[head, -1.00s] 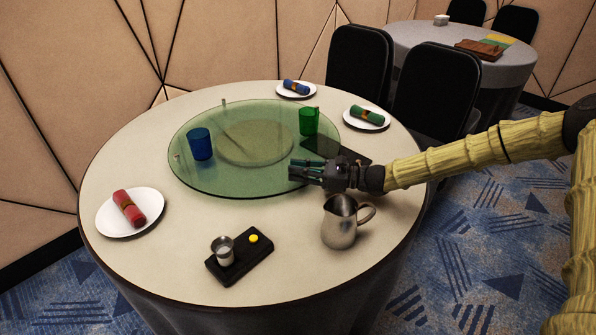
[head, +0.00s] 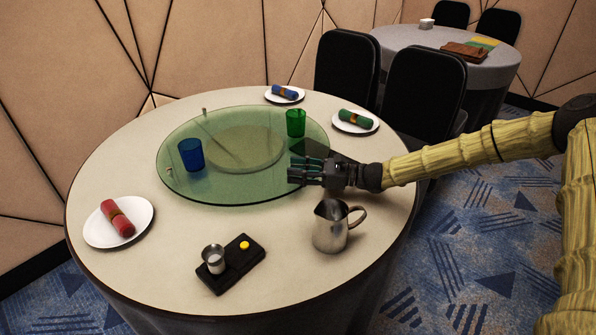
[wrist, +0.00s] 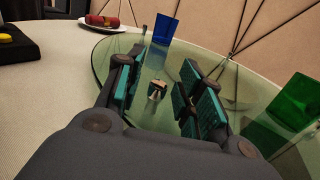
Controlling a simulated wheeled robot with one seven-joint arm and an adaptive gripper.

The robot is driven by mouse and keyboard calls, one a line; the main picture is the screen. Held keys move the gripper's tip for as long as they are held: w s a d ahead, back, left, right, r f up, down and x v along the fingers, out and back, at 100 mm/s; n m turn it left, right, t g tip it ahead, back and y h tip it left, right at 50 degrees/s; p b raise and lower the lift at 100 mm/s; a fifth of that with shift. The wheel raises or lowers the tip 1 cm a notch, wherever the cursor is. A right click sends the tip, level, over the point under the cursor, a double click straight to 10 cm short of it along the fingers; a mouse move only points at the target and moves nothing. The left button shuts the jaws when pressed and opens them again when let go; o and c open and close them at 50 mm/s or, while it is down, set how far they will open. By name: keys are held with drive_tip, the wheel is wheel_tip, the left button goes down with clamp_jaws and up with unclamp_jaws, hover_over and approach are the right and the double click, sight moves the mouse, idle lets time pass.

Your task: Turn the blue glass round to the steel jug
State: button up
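The blue glass (head: 191,155) stands upright on the left part of a round green glass turntable (head: 225,194); it also shows in the wrist view (wrist: 163,28). The steel jug (head: 331,228) stands on the table at the near right, off the turntable, with its handle to the right. My gripper (head: 306,172) is low over the turntable's right edge, behind the jug in the head view. In the wrist view, its fingers (wrist: 160,92) are spread apart. A small metal knob (wrist: 157,90) shows between them with visible gaps; whether either finger touches it is unclear.
A green glass (head: 296,123) stands on the turntable behind my gripper. Knobs stand at the turntable's back (head: 204,112) and left (head: 170,172) rim. A dark tray (head: 228,272) holds a small steel cup (head: 214,258). Plates with rolled napkins (head: 117,221) are around the table.

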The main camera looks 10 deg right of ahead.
wheel_tip(320, 180, up, 10)
drive_tip(key=shift+f, duration=0.1)
idle(0.4)
